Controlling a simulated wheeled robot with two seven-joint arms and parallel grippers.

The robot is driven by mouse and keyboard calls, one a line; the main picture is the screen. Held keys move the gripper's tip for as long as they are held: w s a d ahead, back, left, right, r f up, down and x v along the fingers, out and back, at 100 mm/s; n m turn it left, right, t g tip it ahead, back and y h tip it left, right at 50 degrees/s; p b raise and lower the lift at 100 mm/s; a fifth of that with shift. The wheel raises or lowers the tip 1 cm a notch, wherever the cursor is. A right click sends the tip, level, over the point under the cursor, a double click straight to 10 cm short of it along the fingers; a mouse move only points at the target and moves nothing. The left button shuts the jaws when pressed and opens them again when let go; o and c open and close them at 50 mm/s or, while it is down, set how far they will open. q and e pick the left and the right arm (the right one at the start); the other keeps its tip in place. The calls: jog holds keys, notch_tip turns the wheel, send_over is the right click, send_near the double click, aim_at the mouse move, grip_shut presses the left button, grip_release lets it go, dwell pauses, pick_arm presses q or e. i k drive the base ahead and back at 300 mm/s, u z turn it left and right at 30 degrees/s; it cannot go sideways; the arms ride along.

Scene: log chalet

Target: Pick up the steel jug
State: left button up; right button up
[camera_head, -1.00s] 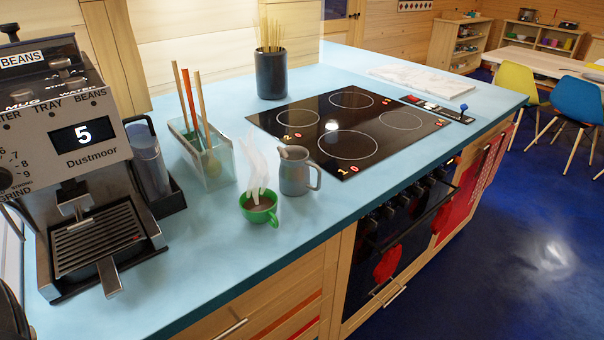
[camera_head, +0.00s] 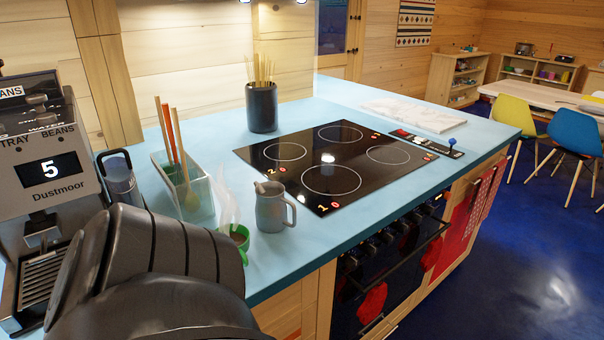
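The steel jug (camera_head: 271,208) is grey, with a spout and a handle on its right side. It stands upright on the blue counter (camera_head: 345,236), near the front edge and left of the black hob. A green cup (camera_head: 239,238) with a brown drink and rising steam is just left of the jug, partly hidden by my dark arm. That arm comes in from the lower left, and its gripper does not show. My other gripper is not in view either.
The black hob (camera_head: 331,178) lies right of the jug. A clear bin (camera_head: 196,196) with wooden utensils stands behind the cup. A dark pot of sticks (camera_head: 262,108) is at the back. The coffee machine (camera_head: 45,175) stands at left. Bare counter lies right of the jug.

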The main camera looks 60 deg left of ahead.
aim_at(271, 209)
jog(key=i, duration=1.8)
jog(key=u, duration=2.1)
